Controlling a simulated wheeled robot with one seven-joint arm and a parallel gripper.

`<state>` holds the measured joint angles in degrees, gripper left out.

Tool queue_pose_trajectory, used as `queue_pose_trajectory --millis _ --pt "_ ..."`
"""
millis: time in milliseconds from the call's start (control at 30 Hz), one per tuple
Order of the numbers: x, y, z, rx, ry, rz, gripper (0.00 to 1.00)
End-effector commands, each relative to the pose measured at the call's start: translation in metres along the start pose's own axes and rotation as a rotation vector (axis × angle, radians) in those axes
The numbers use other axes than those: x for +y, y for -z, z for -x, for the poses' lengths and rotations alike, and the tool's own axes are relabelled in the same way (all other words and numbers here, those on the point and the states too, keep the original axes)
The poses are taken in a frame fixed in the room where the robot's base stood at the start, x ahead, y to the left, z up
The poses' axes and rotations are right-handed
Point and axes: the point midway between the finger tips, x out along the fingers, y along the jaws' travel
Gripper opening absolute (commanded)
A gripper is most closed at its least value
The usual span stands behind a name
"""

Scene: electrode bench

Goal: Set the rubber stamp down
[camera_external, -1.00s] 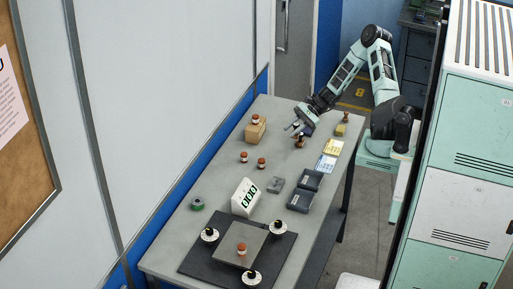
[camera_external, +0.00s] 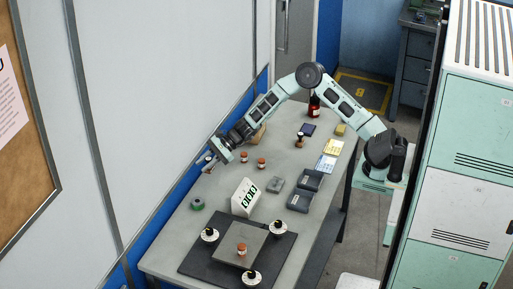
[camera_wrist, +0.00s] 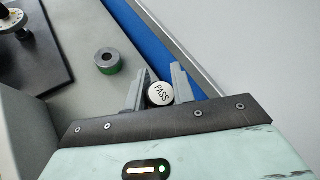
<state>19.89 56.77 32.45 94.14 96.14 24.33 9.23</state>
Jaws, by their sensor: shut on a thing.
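My gripper (camera_wrist: 157,87) is shut on the rubber stamp (camera_wrist: 160,94), whose round white end marked PASS shows between the fingers in the wrist view. In the external view, my gripper (camera_external: 211,160) is low over the wall-side edge of the grey bench (camera_external: 225,178), left of the orange-brown jars. The stamp is small and mostly hidden there. I cannot tell whether it touches the bench top.
A green-sided ring (camera_external: 197,204) lies nearer the camera, and it also shows in the wrist view (camera_wrist: 109,61). Two small jars (camera_external: 244,157) (camera_external: 261,163) stand to the right. A white display block (camera_external: 246,197) and a dark mat (camera_external: 200,262) are nearer the camera.

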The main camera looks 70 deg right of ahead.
Motion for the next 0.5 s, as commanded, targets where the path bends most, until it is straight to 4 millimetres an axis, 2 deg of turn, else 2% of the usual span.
queue_pose_trajectory --millis 33,200,400,500 --pt "0.011 -0.017 -0.024 -0.006 -0.006 0.01 0.02" --pt "0.044 -0.075 -0.08 -0.007 -0.01 0.011 0.02" --pt "0.084 -0.133 -0.122 -0.009 -0.018 0.013 0.02" --pt "0.098 -0.151 -0.133 -0.009 -0.021 0.013 0.02"
